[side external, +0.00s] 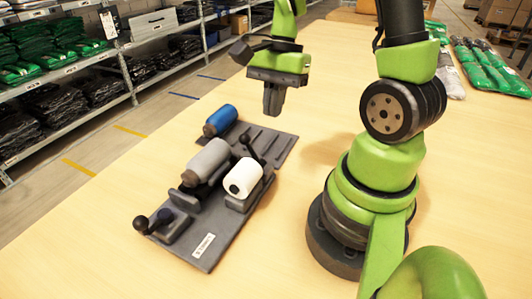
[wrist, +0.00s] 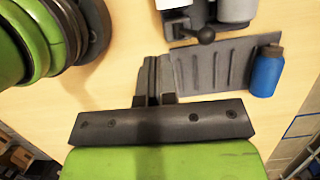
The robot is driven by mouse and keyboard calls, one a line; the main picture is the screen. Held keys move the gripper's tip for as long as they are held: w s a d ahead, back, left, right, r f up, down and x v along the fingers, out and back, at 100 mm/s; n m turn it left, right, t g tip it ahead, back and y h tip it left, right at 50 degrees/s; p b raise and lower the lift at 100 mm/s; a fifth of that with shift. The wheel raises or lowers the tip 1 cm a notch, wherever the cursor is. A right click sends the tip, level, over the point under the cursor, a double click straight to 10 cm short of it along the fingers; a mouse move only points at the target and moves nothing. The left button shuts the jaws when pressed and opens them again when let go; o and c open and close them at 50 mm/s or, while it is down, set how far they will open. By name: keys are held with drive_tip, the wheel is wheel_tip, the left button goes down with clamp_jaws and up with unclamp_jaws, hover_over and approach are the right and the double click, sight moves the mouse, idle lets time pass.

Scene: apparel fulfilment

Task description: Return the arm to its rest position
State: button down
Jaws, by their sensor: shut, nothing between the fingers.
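My gripper (side external: 273,100) hangs in the air above the far end of the fixture plate, fingers pointing down, shut and empty. In the wrist view my gripper's closed fingers (wrist: 153,75) appear over the table beside the ribbed end of the plate. My green arm stands at the right in the side view, its base on the table.
Green packages (side external: 485,65) lie at the far right. Shelves (side external: 75,65) stand beyond the table.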

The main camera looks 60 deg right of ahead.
drive_tip(key=shift+r, duration=0.1)
drive_tip(key=s+a+r+n+t, duration=0.2)
drive_tip(key=a+r+n+t, duration=0.1)
drive_tip(key=r+n, duration=0.3)
drive_tip(key=s+a+r+n+t+h, duration=0.1)
drive_tip(key=s+a+r+n+t, duration=0.2)
drive_tip(key=a+r+n, duration=0.3)
drive_tip(key=shift+a+r+n+t, duration=0.15)
drive_tip(key=shift+r+n+t, duration=0.35)
drive_tip(key=shift+r+n, duration=0.5)
